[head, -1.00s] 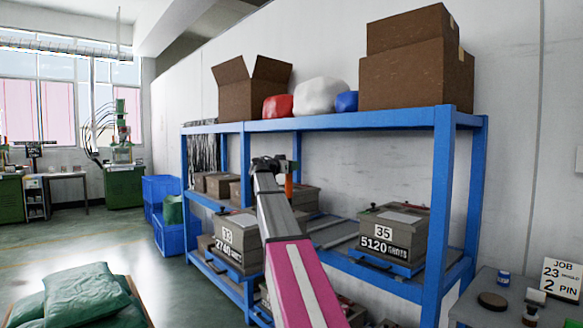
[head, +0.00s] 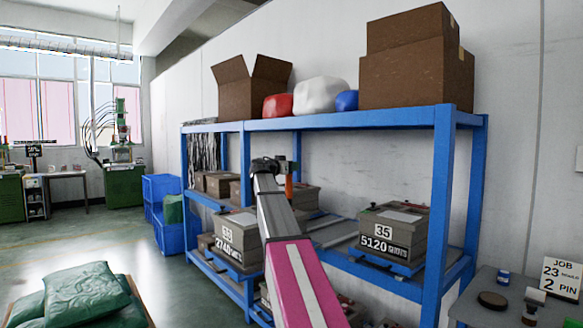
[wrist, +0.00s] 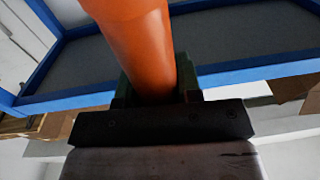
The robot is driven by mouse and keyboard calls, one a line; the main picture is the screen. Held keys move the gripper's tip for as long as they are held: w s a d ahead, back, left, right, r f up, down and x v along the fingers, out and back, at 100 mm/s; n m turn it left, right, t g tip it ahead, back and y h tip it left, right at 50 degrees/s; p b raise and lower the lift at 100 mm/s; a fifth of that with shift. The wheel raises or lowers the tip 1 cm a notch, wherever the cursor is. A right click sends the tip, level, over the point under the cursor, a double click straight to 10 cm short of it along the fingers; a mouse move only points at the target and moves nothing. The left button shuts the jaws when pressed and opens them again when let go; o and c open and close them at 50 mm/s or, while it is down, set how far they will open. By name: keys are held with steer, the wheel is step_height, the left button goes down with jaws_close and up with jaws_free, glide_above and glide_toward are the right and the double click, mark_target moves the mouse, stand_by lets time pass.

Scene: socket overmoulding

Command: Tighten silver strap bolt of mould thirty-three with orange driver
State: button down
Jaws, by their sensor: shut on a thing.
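The orange driver (head: 289,187) is upright in my gripper (head: 287,168), over the middle shelf in the head view. In the wrist view its thick orange handle (wrist: 140,40) sits between the jaws of my gripper (wrist: 157,88), which are shut on it. Mould thirty-three (head: 238,238) is a grey-brown block with a white number plate and "2740" on its front. It stands on the middle shelf, left of my arm, which hides its right side. The driver is above and to the right of its visible part. I cannot make out the silver strap bolt.
Mould 35 (head: 393,236) stands on the same blue rack (head: 340,121), to the right. Blue posts and the upper shelf, with cardboard boxes (head: 415,75), bound the space. A job sign (head: 561,279) stands on the bench at right.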

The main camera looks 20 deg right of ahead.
steer(key=shift+f, duration=0.95)
stand_by(2.0)
steer(key=shift+r, duration=2.6)
